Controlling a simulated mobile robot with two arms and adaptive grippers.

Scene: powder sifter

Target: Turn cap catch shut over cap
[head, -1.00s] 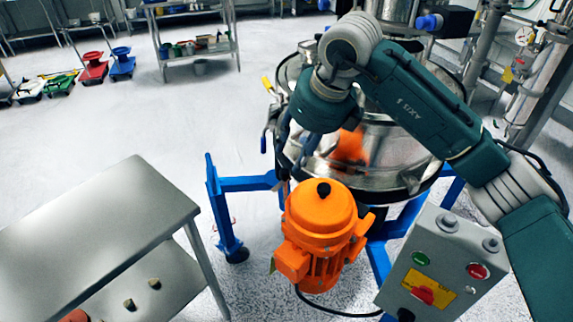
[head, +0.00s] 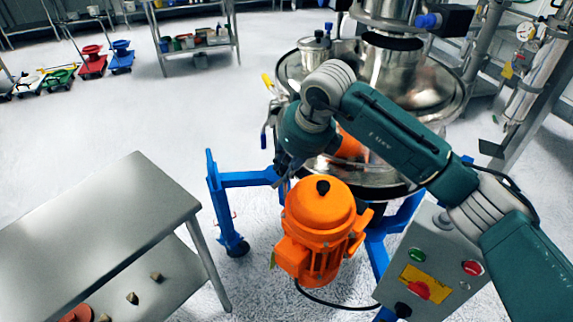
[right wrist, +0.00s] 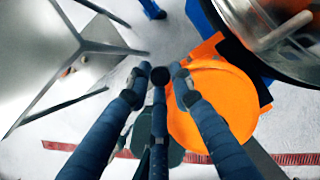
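The steel powder sifter (head: 435,95) stands on a blue frame. A small round steel cap (head: 316,40) with a dark knob sits on its far left top. I cannot make out a cap catch or tell its position. A yellow-tipped handle (head: 267,80) and a blue-tipped handle (head: 264,138) stick out at the sifter's left side. My right gripper (head: 284,172) hangs at the sifter's near left, low beside the orange motor and well apart from the cap. In the right wrist view its blue fingers (right wrist: 160,74) are spread with nothing between them. My left gripper is out of view.
The orange motor (head: 318,215) stands just below my right gripper. A grey control box (head: 435,265) is at lower right. A steel table (head: 105,225) stands at left. Open floor lies between the table and the back shelves.

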